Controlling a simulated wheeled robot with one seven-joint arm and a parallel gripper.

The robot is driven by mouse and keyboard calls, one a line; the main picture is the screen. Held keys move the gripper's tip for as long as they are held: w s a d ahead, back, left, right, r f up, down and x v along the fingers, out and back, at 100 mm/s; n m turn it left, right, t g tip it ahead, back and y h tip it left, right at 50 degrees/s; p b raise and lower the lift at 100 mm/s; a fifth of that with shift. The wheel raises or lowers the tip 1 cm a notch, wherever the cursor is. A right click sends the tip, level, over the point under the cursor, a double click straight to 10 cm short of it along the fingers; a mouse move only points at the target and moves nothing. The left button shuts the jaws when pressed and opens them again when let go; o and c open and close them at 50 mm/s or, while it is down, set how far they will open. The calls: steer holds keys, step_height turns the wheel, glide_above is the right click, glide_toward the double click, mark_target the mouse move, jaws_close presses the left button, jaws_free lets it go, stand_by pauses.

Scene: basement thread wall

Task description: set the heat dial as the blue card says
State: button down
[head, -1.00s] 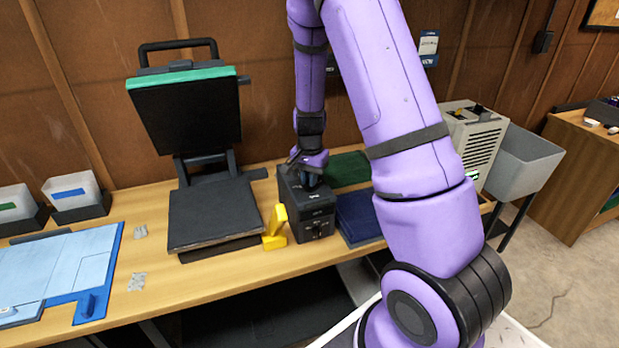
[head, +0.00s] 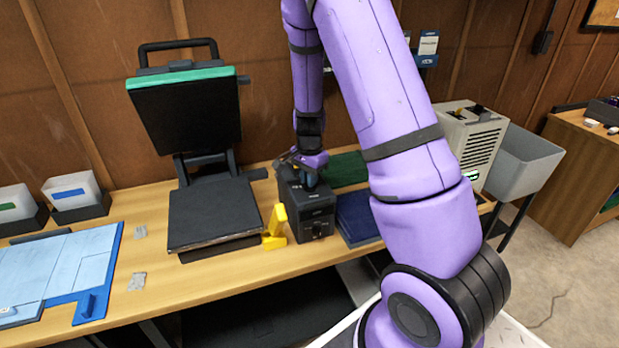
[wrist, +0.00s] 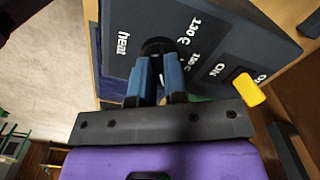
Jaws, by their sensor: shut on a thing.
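The black control box (head: 313,222) stands on the bench beside the heat press. In the wrist view its top panel (wrist: 122,16) carries the words "heat", "130 C", a second, partly hidden temperature and "ON". My gripper (wrist: 158,62) has its blue fingers shut on the dark heat dial (wrist: 157,46). The fingers hide most of the dial, and I cannot read where it points. In the head view my gripper (head: 309,178) reaches down onto the box top. A white card with blue edging (head: 428,47) hangs on the wall behind my arm; its print is too small to read.
A yellow switch (wrist: 248,89) sits on the panel close to my gripper. The open heat press (head: 212,212) stands left of the box, with a yellow piece (head: 275,228) between. Dark blue folded cloth (head: 357,218) and green cloth (head: 345,170) lie to the right.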

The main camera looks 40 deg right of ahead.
steer(key=c, duration=1.2)
jaws_free()
steer(key=shift+o, duration=0.2)
step_height(320, 180, up, 11)
steer(key=s+a+r+n+t+y, duration=0.1)
steer(key=s+a+r+n, duration=0.3)
steer(key=s+r, duration=0.3)
steer(key=s+a+r+n+t, duration=0.2)
steer(key=s+a+r+n, duration=0.2)
steer(key=r, duration=0.4)
steer(key=s+a+r+n+t, duration=0.1)
steer(key=s+a+r+n, duration=0.1)
steer(key=s, duration=0.5)
steer(key=s+a+r+n+t+h, duration=0.1)
steer(key=s+a+r+n, duration=0.2)
steer(key=s, duration=0.5)
steer(key=shift+s+a+r+n, duration=0.15)
steer(key=shift+s+r+n, duration=0.25)
steer(key=shift+n, duration=0.8)
